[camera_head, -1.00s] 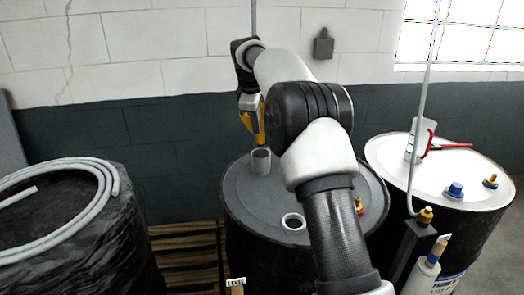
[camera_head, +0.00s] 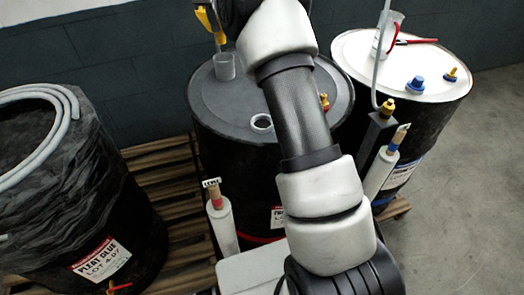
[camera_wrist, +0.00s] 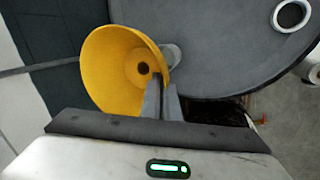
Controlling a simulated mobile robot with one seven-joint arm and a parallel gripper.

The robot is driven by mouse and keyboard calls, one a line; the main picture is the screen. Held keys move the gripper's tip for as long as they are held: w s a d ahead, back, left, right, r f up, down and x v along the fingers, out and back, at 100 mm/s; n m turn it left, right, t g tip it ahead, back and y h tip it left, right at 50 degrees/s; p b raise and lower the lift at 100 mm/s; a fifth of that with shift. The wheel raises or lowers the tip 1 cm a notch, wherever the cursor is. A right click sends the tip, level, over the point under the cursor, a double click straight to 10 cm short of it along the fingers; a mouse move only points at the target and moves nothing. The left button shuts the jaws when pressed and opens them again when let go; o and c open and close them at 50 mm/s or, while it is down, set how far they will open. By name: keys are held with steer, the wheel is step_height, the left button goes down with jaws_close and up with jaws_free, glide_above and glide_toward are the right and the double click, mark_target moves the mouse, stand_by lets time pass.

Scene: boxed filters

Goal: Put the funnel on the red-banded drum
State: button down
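The yellow funnel (camera_wrist: 112,58) hangs in my gripper (camera_wrist: 163,98), whose fingers are closed at its rim in the wrist view. In the head view the funnel (camera_head: 204,18) shows in part at the top edge, above the back left of the middle drum. That drum (camera_head: 215,105) has a dark grey lid and a red band low on its side, partly hidden by my arm. A white-rimmed opening (camera_head: 261,123) is in its lid, nearer the front; it also shows in the wrist view (camera_wrist: 291,15). The funnel is apart from this opening.
A grey translucent cup (camera_head: 224,66) stands on the lid's back left, near the funnel. A white-topped drum (camera_head: 400,62) with caps and a jug (camera_head: 388,33) is at right. A wrapped drum (camera_head: 75,190) with a hose is at left. Wooden pallets (camera_head: 165,180) lie between.

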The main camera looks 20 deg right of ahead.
step_height(320, 180, up, 5)
steer(key=p, duration=0.6)
steer(key=shift+r, duration=0.2)
steer(key=shift+r+p, duration=0.3)
steer(key=shift+r, duration=0.5)
